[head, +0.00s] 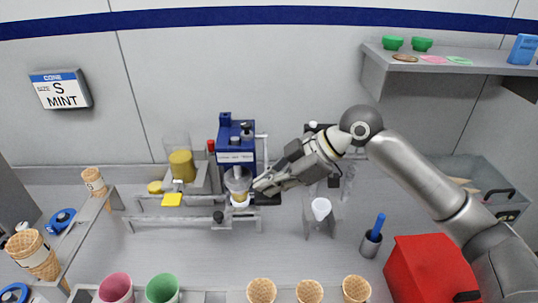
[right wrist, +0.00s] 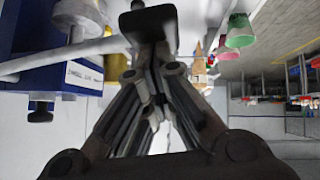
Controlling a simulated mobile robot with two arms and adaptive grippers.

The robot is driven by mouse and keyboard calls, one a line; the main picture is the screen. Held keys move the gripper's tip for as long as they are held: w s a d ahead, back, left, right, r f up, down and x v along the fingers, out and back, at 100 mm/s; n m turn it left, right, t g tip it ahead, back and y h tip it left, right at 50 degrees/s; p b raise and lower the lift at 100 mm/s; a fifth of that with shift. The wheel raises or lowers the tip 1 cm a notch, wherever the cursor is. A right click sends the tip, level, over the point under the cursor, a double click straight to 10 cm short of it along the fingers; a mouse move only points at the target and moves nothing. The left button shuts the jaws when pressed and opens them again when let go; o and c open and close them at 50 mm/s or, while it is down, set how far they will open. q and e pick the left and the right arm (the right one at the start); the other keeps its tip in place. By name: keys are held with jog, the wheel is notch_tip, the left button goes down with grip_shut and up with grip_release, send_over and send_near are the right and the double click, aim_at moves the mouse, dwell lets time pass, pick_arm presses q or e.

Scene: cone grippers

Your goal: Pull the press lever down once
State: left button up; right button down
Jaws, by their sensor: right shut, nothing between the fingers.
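The blue press (head: 236,150) stands at the back middle of the counter, with a clear cup-like part (head: 238,180) below its head. A pale bar (head: 265,152), which looks like the lever, runs along the press's right side. My right gripper (head: 262,187) is shut and empty, its tips just right of the clear part and below the pale bar. In the right wrist view the press (right wrist: 60,80) is at left, and a pale rod (right wrist: 60,56) runs from it towards my shut fingers (right wrist: 150,30). I cannot tell if they touch. My left gripper is not in view.
A small stand with a white cup (head: 321,208) is right of the press. A red box (head: 430,268) and a grey holder with a blue handle (head: 372,240) are at right. Cones (head: 309,291) and cups (head: 163,289) line the front. A metal rail (head: 170,222) fronts the press.

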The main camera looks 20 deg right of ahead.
aim_at(275, 196)
jog(key=shift+n+t, duration=0.5)
jog(key=shift+t, duration=0.3)
notch_tip(275, 196, down, 5)
jog(key=b, duration=0.3)
jog(key=shift+d+r, duration=0.1)
jog(key=shift+r, duration=0.05)
pick_arm(q)
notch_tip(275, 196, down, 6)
jog(key=b, duration=0.2)
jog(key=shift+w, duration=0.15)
pick_arm(e)
jog(key=shift+w+f+n+t+h, duration=0.15)
jog(key=shift+f+t, duration=0.1)
jog(key=shift+f, duration=0.2)
jog(key=shift+w+f+n+t+h, duration=0.15)
jog(key=shift+f+t, duration=0.1)
jog(key=shift+f, duration=0.2)
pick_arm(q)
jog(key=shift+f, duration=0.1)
pick_arm(e)
jog(key=shift+s+f, duration=0.1)
